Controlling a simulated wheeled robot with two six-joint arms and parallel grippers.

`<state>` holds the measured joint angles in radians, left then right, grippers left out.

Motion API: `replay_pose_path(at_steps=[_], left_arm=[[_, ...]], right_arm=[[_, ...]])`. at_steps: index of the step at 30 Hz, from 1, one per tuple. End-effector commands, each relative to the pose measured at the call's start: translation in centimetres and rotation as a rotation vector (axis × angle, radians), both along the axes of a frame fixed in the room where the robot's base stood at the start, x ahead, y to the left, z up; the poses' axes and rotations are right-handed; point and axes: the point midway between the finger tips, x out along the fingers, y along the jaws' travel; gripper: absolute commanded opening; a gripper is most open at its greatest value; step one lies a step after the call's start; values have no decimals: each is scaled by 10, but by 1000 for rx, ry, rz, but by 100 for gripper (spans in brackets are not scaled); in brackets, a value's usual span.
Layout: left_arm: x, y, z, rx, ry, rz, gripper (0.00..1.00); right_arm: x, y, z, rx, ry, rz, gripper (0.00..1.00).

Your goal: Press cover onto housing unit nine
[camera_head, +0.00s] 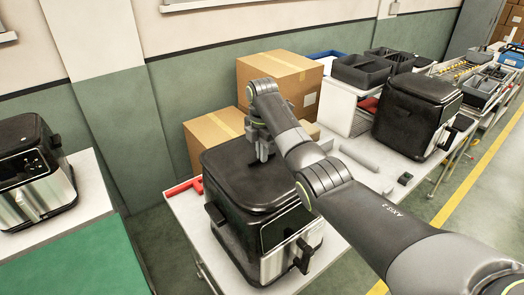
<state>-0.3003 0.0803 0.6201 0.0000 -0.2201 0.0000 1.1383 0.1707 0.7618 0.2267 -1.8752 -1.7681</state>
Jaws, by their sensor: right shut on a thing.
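A black fryer housing (232,232) with a steel front stands on the white table in the middle. A black cover (240,182) lies on top of it and looks roughly level. I cannot tell from here whether it is fully seated. My right gripper (262,155) points down at the back part of the cover and is shut on it; the exact contact is small and partly hidden. My right arm crosses from the lower right and hides part of the table. My left gripper is not in view. No unit number is legible.
A second black fryer (408,115) stands farther right on the table. Another fryer (32,175) is on a left table with a green mat (70,258). Cardboard boxes (280,75) and dark bins (362,70) are behind. A red tool (183,187) lies at the table's left edge.

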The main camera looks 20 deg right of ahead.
Motion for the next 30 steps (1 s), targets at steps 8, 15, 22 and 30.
replay_pose_path(at_steps=[8,15,22,30], left_arm=[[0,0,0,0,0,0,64],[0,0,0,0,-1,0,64],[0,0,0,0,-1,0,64],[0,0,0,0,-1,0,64]], right_arm=[[0,0,0,0,-1,0,0],[0,0,0,0,0,0,0],[0,0,-4,0,0,0,0],[0,0,-4,0,0,0,17]])
